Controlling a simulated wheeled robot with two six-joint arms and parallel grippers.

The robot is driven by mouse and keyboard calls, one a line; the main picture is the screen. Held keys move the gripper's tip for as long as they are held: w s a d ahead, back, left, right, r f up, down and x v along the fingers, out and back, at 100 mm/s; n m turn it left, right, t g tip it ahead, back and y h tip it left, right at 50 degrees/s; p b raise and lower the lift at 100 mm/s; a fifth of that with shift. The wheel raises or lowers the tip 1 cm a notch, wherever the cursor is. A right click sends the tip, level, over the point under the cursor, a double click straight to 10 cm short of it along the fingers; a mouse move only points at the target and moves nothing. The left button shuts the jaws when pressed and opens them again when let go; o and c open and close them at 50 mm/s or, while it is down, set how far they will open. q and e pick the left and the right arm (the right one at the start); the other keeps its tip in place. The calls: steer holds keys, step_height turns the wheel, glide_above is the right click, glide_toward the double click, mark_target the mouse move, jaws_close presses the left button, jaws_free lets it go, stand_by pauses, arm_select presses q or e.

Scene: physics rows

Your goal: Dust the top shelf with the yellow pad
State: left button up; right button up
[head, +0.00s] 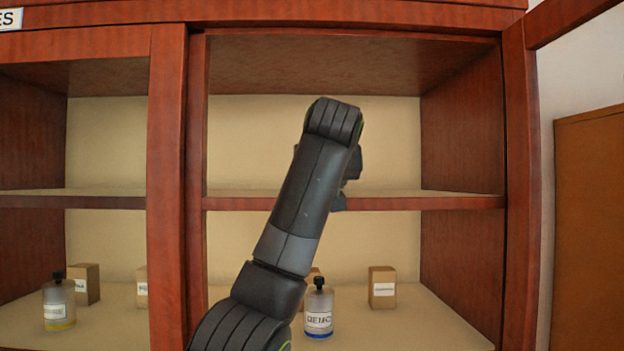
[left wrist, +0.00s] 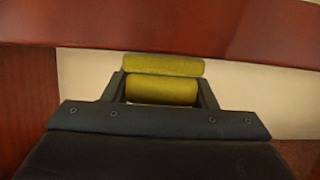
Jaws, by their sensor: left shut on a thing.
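The yellow pad (left wrist: 162,66) shows in the left wrist view, squeezed between the two fingers of my left gripper (left wrist: 160,88). In the head view my left arm reaches up in front of the cabinet's right bay and hides most of the gripper; only small dark parts show behind it, and the pad is not seen. The top shelf (head: 430,202) runs across this bay, and its visible surface looks bare. My arm covers its middle part. I cannot tell whether the pad touches the shelf. My right gripper is in neither view.
Below the shelf stand a clear bottle (head: 318,312) with a black cap and blue base, and a small brown box (head: 382,288). A red-brown post (head: 168,190) divides off the left bay, which holds another bottle (head: 58,302) and boxes. An open door frame (head: 560,20) is at right.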

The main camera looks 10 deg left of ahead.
arm_select(q)
steer(key=shift+d+f, duration=0.1)
steer(key=shift+d, duration=0.55)
steer(key=shift+d+p, duration=0.5)
steer(key=shift+d, duration=1.3)
steer(key=o, duration=1.1)
steer(key=shift+a, duration=0.3)
steer(key=shift+d, duration=0.1)
steer(key=shift+s, duration=0.1)
steer(key=shift+b+v, duration=4.25)
steer(key=shift+v, duration=4.5)
